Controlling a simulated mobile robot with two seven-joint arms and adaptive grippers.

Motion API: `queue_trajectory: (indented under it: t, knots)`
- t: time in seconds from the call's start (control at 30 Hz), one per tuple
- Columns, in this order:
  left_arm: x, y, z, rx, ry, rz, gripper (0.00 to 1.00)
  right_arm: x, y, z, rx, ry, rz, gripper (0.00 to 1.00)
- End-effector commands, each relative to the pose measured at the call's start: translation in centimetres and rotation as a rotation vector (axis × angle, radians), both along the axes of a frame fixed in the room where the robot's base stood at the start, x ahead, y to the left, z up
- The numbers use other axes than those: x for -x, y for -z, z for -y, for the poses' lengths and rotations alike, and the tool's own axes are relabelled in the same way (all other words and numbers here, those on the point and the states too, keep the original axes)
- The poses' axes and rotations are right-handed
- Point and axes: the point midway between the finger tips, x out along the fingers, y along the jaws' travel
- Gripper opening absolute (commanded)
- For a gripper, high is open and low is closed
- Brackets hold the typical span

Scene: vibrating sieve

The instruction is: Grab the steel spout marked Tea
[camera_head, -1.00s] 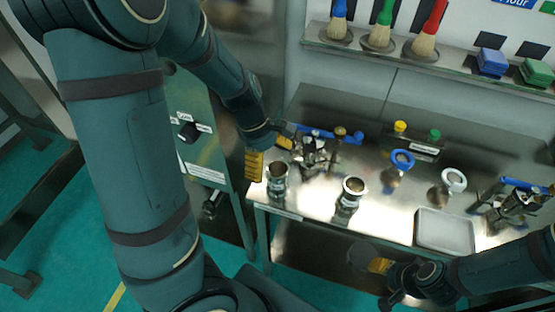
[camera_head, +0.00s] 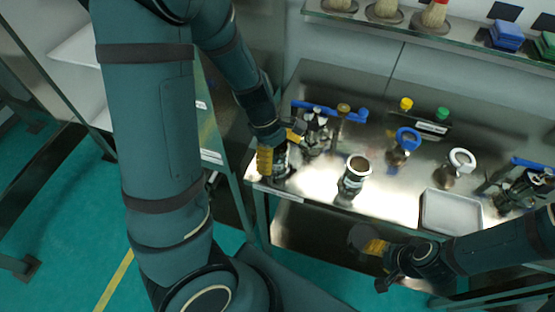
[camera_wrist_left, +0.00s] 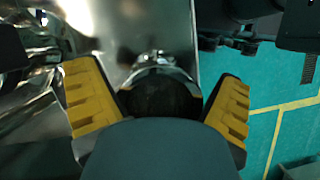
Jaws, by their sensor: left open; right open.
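Two steel spouts stand near the front edge of the steel table (camera_head: 320,193). The left spout (camera_head: 281,168) is partly hidden by my left gripper (camera_head: 280,146). The right spout (camera_head: 354,176) stands clear, its label too small to read, so I cannot tell which is marked Tea. My left gripper is open, its yellow fingers on either side of the left spout. In the left wrist view the spout's dark round mouth (camera_wrist_left: 163,92) lies between the spread fingers; contact is not clear. My right gripper (camera_head: 374,252) is open and empty near the table's front edge.
Clamps with blue handles (camera_head: 330,110) stand just behind the left spout. A blue ring (camera_head: 408,138), a white ring (camera_head: 461,160) and a grey tray (camera_head: 450,212) are to the right.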

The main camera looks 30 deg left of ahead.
Motion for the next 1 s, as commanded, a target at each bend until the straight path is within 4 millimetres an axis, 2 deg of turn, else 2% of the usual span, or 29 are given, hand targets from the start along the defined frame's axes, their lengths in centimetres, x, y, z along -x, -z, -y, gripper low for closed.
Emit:
queue_trajectory:
  t: [0.17,0.3,0.37,0.4,0.77,0.87,1.0]
  knots:
    - [0.0,-0.1,0.0,0.000,0.000,0.000,0.92,0.0,-0.1,0.0,0.000,0.000,0.000,0.47]
    - [0.0,-0.1,0.0,0.000,0.000,0.000,0.43,0.0,-0.1,0.0,0.000,0.000,0.000,0.47]
    - [0.0,-0.1,0.0,0.000,0.000,0.000,0.22,0.0,-0.1,0.0,0.000,0.000,0.000,0.47]
    - [0.0,-0.1,0.0,0.000,0.000,0.000,0.15,0.0,-0.1,0.0,0.000,0.000,0.001,0.47]
    - [-0.1,-0.7,0.0,0.001,0.000,0.003,0.15,-0.1,-0.4,0.0,0.000,0.002,0.002,0.47]
    - [-0.1,-2.1,0.0,0.001,0.002,0.004,0.15,-0.3,-1.1,0.0,0.002,0.004,0.006,0.47]
    - [-0.2,-4.9,0.0,0.002,0.000,0.007,0.15,-0.7,-2.5,0.1,0.003,0.012,0.015,0.47]
